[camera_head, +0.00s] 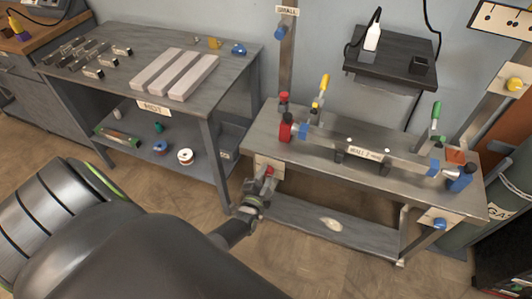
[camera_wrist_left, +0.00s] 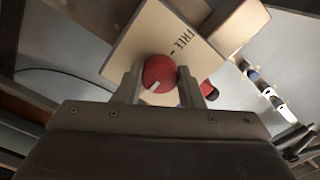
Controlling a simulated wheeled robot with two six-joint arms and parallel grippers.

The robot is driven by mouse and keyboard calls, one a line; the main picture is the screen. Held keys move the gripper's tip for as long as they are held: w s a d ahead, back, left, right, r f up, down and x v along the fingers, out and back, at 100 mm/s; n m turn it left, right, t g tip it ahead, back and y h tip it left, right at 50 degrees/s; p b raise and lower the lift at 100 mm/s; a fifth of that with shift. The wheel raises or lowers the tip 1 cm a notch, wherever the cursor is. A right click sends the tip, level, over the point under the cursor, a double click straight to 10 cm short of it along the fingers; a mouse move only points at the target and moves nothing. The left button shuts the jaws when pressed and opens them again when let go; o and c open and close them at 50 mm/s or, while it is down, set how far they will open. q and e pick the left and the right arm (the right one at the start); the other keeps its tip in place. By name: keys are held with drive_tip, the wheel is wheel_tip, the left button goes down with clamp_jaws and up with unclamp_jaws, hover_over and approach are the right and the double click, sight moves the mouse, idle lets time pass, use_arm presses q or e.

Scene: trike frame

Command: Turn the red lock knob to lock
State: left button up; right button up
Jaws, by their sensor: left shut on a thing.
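The red lock knob (camera_head: 268,171) sits on a pale plate (camera_head: 262,163) at the front left corner of the metal bench. In the left wrist view the knob (camera_wrist_left: 160,74) is round and red, with a short white mark at its lower left. The plate (camera_wrist_left: 141,42) there shows the word "FREE" and looks tilted. My left gripper (camera_head: 263,184) is at the knob, and in the left wrist view its fingers (camera_wrist_left: 162,86) are closed on either side of it. Any other lettering on the plate is out of sight. My right gripper is not in view.
The metal bench (camera_head: 345,180) carries red and blue clamps, with yellow and green handles behind. A blue knob (camera_head: 438,223) is on its right front plate. A grey table (camera_head: 130,85) with pale bars stands at left. Floor (camera_head: 340,262) shows in front.

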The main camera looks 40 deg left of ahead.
use_arm(q)
drive_tip(key=shift+f, duration=0.1)
drive_tip(key=o, duration=1)
drive_tip(key=shift+s, duration=0.15)
drive_tip(key=shift+s+d, duration=0.1)
drive_tip(key=shift+s, duration=0.25)
drive_tip(key=p+v, duration=0.1)
drive_tip(key=v, duration=1.5)
drive_tip(key=shift+s, duration=0.25)
